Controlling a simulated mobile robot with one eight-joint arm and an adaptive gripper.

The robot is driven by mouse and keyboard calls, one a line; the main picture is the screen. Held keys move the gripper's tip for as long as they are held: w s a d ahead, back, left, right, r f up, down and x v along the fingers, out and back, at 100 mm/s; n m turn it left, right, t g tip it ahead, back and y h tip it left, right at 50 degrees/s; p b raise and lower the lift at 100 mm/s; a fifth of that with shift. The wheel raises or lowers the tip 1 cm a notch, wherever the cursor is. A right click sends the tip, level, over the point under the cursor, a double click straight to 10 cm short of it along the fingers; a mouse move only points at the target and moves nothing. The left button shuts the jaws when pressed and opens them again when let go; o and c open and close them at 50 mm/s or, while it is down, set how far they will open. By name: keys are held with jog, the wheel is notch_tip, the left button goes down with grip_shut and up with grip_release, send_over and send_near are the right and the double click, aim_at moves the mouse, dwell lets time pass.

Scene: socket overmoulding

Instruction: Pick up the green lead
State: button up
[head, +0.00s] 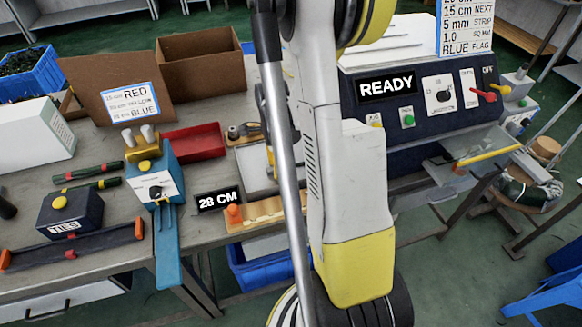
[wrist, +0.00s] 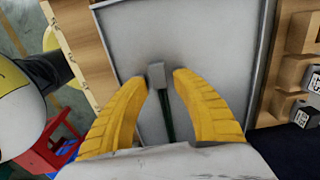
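The green lead (wrist: 168,120) shows in the wrist view as a thin dark green cable with a grey block-shaped end (wrist: 157,75). It lies over a light grey tray (wrist: 200,35). My gripper (wrist: 160,77) has two yellow fingers, one on each side of the lead, with visible gaps between the fingertips and the grey end. It looks open. Whether the lead touches the tray is unclear. In the head view my arm hides the lead and most of the gripper; a bit of yellow finger shows beside the arm.
A wooden strip with an orange knob (head: 234,212) and a "28 CM" sign (head: 218,200) stand left of my arm. A blue device (head: 155,185) and red tray (head: 194,142) are further left. A control panel reading READY (head: 387,88) is right. Wooden blocks (wrist: 290,72) lie right of the tray.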

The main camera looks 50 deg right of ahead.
grip_shut()
